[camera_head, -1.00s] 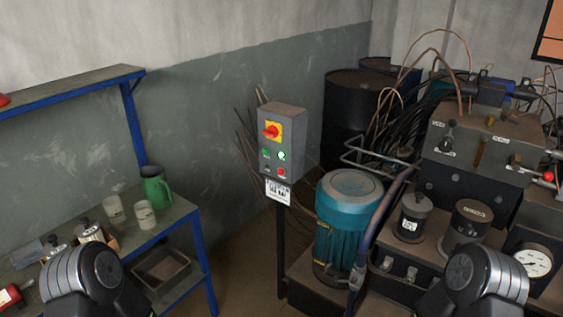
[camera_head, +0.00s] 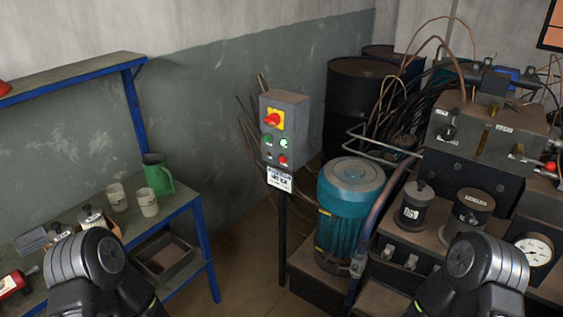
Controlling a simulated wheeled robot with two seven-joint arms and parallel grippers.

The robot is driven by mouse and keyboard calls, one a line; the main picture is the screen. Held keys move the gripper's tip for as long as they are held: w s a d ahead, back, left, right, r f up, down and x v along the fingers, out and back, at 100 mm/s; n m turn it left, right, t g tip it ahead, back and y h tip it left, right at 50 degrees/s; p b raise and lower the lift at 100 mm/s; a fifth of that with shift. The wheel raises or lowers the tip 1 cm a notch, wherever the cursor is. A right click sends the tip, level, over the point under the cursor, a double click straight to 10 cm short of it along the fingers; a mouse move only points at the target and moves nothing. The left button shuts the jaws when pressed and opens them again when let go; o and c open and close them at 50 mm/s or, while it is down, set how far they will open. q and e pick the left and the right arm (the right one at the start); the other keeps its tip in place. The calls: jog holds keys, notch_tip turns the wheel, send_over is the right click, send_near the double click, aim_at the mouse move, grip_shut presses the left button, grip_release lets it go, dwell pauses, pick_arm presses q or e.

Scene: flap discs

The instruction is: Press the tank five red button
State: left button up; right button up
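A grey control box (camera_head: 286,130) stands on a dark post in the middle of the view. Its front has a red rotary switch on a yellow plate (camera_head: 274,120), a green button (camera_head: 267,140), a pale button (camera_head: 283,143) and a small red button (camera_head: 282,160) at the lower right. A white label (camera_head: 279,180) hangs below; its text is too small to read. My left arm shows at the bottom left and my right arm at the bottom right, both well short of the box. Their gripper fingers are not visible.
A blue-framed bench (camera_head: 180,205) at left holds a green jug (camera_head: 157,175), cups and cans. A teal motor (camera_head: 349,210) and hydraulic machinery with a gauge (camera_head: 535,250) fill the right. Dark drums (camera_head: 350,100) stand behind. Some floor (camera_head: 245,250) is clear between bench and post.

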pick_arm(q)
grip_shut()
dwell(1.2)
